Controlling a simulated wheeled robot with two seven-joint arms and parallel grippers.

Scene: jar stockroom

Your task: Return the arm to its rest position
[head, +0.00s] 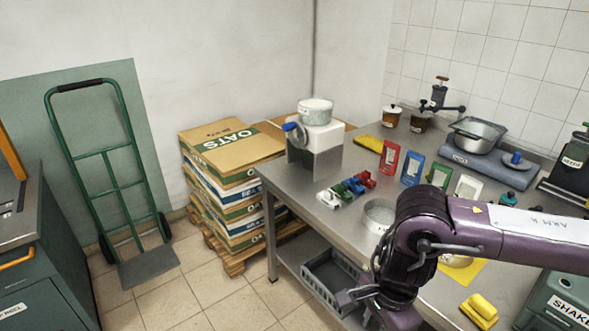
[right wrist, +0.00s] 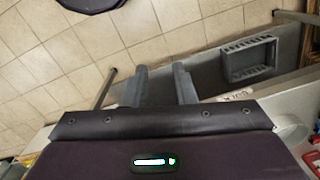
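My right arm comes in from the right in the head view, purple with a white "ARM R" label, and bends down at the table's front edge. My right gripper (head: 352,298) is partly hidden by the arm's own links there. In the right wrist view, its two grey fingers (right wrist: 163,88) stand apart with nothing between them, with tiled floor beyond. My left gripper is in neither view.
The steel table (head: 345,228) bears a metal bowl (head: 379,215), coloured cards, jars, a scale (head: 488,164) and yellow sponges (head: 479,308). A grey crate (head: 335,281) sits on its lower shelf. Oats boxes (head: 222,157) and a green hand truck (head: 112,172) stand left. Floor between is clear.

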